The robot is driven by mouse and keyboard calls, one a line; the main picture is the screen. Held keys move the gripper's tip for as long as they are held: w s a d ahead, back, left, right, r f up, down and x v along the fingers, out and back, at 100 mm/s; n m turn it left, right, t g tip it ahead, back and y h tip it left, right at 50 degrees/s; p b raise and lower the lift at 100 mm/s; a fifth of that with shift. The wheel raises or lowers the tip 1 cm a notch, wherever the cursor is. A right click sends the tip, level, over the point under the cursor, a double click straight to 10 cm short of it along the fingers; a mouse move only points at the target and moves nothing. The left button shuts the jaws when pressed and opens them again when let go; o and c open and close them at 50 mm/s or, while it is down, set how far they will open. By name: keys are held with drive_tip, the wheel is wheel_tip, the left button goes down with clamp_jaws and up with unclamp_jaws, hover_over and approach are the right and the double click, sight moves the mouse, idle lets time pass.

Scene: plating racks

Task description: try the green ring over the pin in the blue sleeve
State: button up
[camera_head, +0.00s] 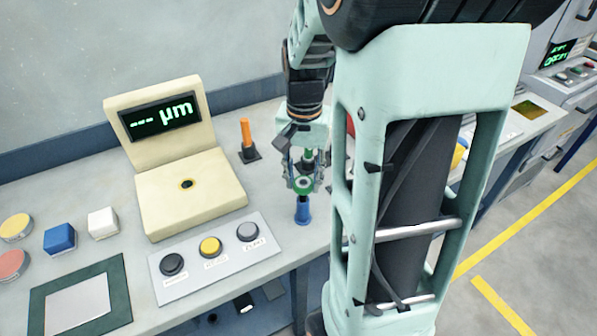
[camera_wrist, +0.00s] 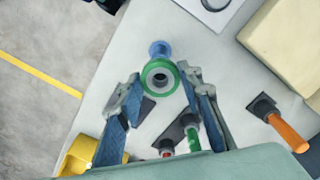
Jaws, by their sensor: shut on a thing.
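My gripper (camera_head: 303,178) is shut on the green ring (camera_head: 303,185). In the wrist view the ring (camera_wrist: 144,78) sits between the fingertips (camera_wrist: 161,80), with a grey inner part and a dark centre. The blue sleeve (camera_head: 303,212) stands upright on the bench near its front edge, just below the ring in the head view. In the wrist view the blue sleeve (camera_wrist: 159,47) shows past the ring's far edge, partly covered by it. I cannot make out the pin, or whether its tip is in the ring's hole.
An orange-sleeved pin (camera_head: 246,134) stands on a dark base behind. A green pin (camera_wrist: 191,136) and a red one (camera_wrist: 167,150) stand close to my fingers. A cream gauge (camera_head: 190,185) and a button panel (camera_head: 212,256) lie left of the blue sleeve.

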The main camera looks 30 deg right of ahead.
drive_tip(key=shift+r, duration=0.15)
drive_tip(key=shift+r+p, duration=1.65)
drive_tip(key=shift+r, duration=0.25)
drive_tip(key=shift+f, duration=0.1)
